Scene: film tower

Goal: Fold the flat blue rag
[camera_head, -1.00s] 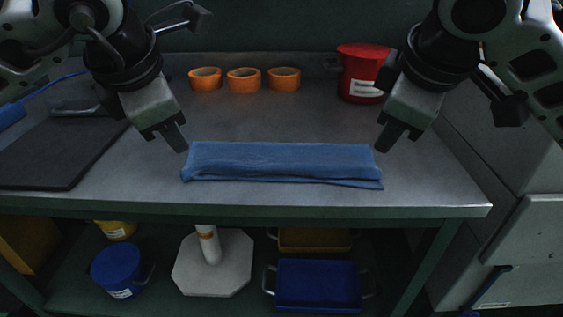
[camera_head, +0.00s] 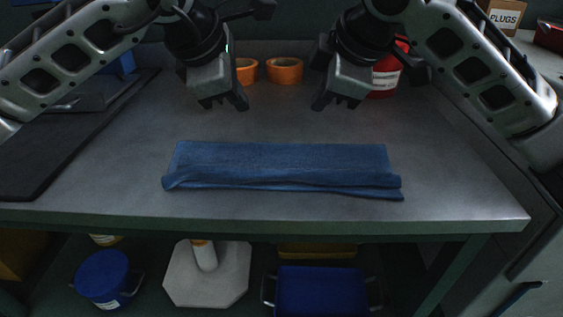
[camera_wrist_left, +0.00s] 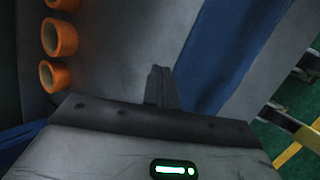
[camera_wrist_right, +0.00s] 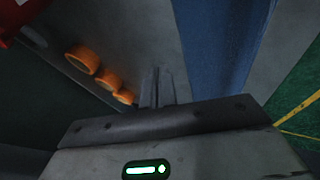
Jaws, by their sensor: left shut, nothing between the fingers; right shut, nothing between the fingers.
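The blue rag (camera_head: 280,165) lies folded into a long, narrow strip near the front of the grey table, with uneven layers showing along its front edge. It also shows in the left wrist view (camera_wrist_left: 225,50) and in the right wrist view (camera_wrist_right: 225,40). My left gripper (camera_head: 241,106) is shut and empty above the table, behind the rag. My right gripper (camera_head: 320,106) is shut and empty, also behind the rag and to the right of the left one. Neither gripper touches the rag.
Orange rings (camera_head: 285,70) stand at the back, partly hidden by my left arm. A red container (camera_head: 386,80) is behind my right arm. A dark board (camera_head: 50,150) lies at the left. The table (camera_head: 450,170) is clear right of the rag. Bins sit on the shelf below.

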